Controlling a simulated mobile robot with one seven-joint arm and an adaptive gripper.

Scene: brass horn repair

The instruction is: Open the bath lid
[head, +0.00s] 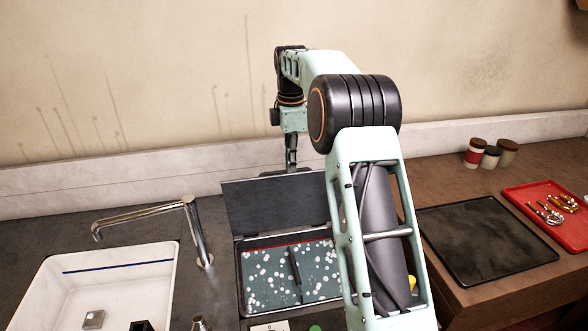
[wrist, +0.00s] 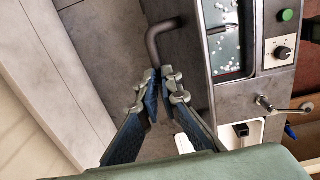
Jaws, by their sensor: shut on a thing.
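The bath (head: 240,285) is a dark basin set in the counter, holding blue-green liquid with white bubbles. Its grey lid (head: 265,207) stands raised at the basin's back edge, and the liquid is uncovered. My gripper (head: 291,166) is at the lid's top edge, partly hidden in the head view. In the wrist view my gripper (wrist: 163,78) is shut on a dark bent bar, the lid handle (wrist: 155,40). The bath also shows there (wrist: 228,40), beside the handle. My forearm hides the right side of the bath in the head view.
A white sink (head: 60,285) with a tall faucet (head: 195,230) is left of the bath. A control panel with a green button (wrist: 287,15) and a knob (wrist: 283,52) fronts it. Right are a black mat (head: 485,240), a red tray (head: 570,225) of brass parts and several jars (head: 490,155).

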